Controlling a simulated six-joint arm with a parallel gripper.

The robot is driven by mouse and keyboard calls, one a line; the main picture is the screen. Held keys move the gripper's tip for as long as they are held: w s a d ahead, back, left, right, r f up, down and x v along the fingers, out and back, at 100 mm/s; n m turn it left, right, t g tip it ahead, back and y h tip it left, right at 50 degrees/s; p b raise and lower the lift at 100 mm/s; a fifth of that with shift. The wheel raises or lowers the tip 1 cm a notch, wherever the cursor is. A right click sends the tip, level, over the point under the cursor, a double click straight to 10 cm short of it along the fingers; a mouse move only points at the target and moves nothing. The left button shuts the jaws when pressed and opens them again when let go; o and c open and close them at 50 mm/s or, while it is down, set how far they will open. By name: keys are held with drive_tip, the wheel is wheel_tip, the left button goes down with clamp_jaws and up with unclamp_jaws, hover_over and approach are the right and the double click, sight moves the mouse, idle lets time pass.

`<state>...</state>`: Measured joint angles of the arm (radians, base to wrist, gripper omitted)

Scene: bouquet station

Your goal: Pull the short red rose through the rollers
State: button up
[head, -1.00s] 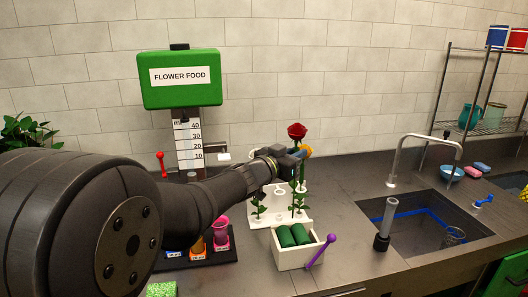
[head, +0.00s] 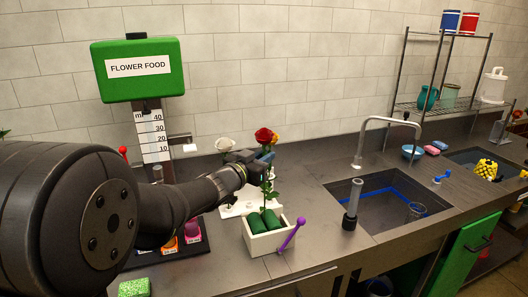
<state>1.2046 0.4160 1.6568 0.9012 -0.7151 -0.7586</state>
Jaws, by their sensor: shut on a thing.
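The red rose (head: 264,135) is upright in the head view, its bloom just above my gripper (head: 262,158). My gripper is shut on it just under the bloom. Its leafy green stem (head: 268,187) hangs below the fingers toward the roller box. The two green rollers (head: 262,220) lie side by side in a white box (head: 272,244) with a purple-knobbed lever (head: 291,235) on its right. The stem's lower end looks close above the rollers; I cannot tell whether it touches them.
A white flower stand (head: 238,208) is behind the rollers, partly hidden by my arm. A white rose (head: 224,145) and an orange-yellow bloom (head: 275,138) show near my gripper. The sink (head: 385,215) is to the right. A green flower food dispenser (head: 138,68) stands at the back left.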

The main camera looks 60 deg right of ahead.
drive_tip(key=shift+f, duration=6.8)
drive_tip(key=shift+r, duration=7.55)
